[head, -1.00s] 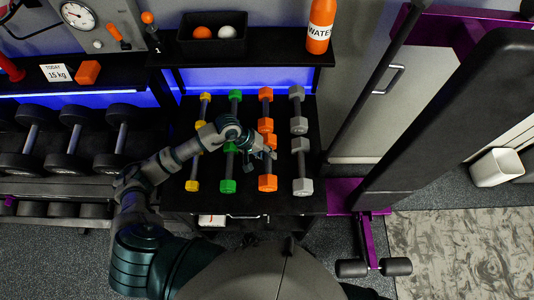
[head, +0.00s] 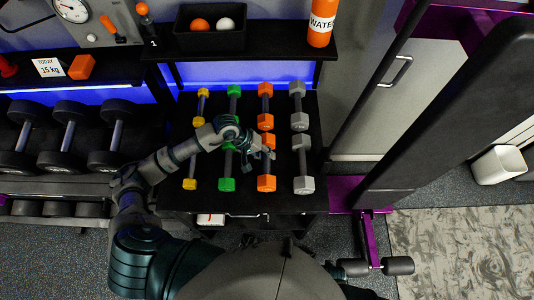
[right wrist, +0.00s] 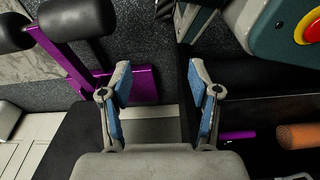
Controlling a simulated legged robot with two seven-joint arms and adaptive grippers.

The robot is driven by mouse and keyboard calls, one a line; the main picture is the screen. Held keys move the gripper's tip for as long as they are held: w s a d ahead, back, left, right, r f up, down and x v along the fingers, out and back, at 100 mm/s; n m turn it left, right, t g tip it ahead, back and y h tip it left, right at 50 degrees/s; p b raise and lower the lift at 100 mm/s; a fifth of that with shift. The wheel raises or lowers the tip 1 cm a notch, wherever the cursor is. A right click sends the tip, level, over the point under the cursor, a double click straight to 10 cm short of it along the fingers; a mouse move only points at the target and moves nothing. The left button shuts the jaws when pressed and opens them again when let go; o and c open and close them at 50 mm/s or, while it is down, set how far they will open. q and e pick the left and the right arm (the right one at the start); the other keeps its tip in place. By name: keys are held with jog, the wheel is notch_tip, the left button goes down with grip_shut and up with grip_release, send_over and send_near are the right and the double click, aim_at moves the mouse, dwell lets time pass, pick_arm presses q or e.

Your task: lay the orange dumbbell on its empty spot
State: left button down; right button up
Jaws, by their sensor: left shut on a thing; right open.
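My left gripper (head: 265,152) is shut on the front orange dumbbell (head: 267,184), around its handle, which the fingers partly hide. This dumbbell stays lengthwise in line with another orange dumbbell (head: 265,105) behind it, on the black stand (head: 245,205). Whether it touches the stand or hangs just above it, I cannot tell. No bare spot shows clearly; any spot under it is hidden. My right gripper (right wrist: 160,88) is open and empty in the right wrist view.
Yellow (head: 189,184), green (head: 227,184) and grey (head: 303,185) dumbbells lie close beside the orange one. A shelf behind carries a black bin (head: 210,42) and an orange water bottle (head: 322,20). A padded bench (head: 450,110) stands at right.

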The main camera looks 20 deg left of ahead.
pick_arm(q)
jog(key=shift+a+f, duration=0.2)
jog(key=shift+a, duration=0.2)
jog(key=shift+a+f+b, duration=0.15)
jog(key=shift+f+b, duration=0.1)
jog(key=shift+b, duration=0.2)
jog(key=shift+d+f+b, duration=0.25)
jog(key=shift+d+b, duration=0.05)
jog(key=shift+d, duration=0.25)
pick_arm(e)
jog(key=w+r, duration=0.2)
jog(key=r, duration=0.1)
jog(key=shift+w+a+r, duration=0.2)
jog(key=shift+w+r, duration=0.05)
jog(key=shift+w, duration=0.1)
pick_arm(q)
jog(key=shift+a, duration=0.1)
jog(key=shift+a, duration=0.3)
jog(key=c, duration=0.8)
grip_release()
jog(key=shift+d, duration=0.15)
pick_arm(e)
jog(key=shift+a+r, duration=0.1)
jog(key=shift+a, duration=0.1)
